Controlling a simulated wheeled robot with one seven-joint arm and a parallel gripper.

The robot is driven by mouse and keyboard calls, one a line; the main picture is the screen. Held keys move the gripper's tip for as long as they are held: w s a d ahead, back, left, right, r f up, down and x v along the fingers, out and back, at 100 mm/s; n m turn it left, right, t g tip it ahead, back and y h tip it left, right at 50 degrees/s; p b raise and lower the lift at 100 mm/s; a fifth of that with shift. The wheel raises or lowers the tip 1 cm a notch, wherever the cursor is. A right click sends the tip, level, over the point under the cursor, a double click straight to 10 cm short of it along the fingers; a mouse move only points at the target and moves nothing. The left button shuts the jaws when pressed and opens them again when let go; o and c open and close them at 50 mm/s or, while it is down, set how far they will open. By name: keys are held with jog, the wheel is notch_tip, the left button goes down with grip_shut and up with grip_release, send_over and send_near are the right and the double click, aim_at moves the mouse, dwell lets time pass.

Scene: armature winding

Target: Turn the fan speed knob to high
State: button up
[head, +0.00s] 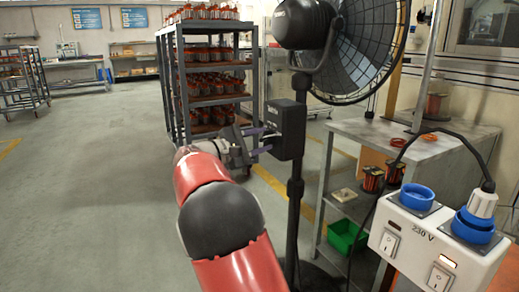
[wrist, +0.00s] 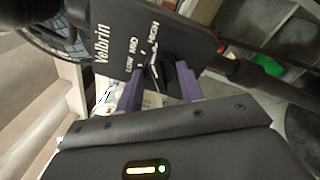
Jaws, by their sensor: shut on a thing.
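The fan's black control box (head: 287,128) is on the stand pole below the fan (head: 345,45). In the wrist view the box (wrist: 112,28) shows the words LOW, MID and HIGH around the dark speed knob (wrist: 157,78). My gripper (head: 264,141) reaches the box from the left in the head view. In the wrist view the purple fingers of my gripper (wrist: 159,72) are on either side of the knob, shut on it. The head view does not show the knob's face.
A white 230 V socket box (head: 425,240) with switches and a plugged-in cable is at the lower right. A metal workbench (head: 375,135) stands behind the pole. A shelf rack (head: 172,95) with several wound parts stands behind my gripper. The floor at left is clear.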

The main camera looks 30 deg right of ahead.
jog(key=shift+f+m+b, duration=0.1)
jog(key=shift+m+b, duration=0.3)
jog(key=shift+m, duration=0.2)
jog(key=o, duration=1)
jog(key=shift+a, duration=0.1)
jog(key=a, duration=0.7)
jog(key=shift+s+a+f, duration=0.2)
jog(key=shift+s+a, duration=0.1)
jog(key=shift+s, duration=0.1)
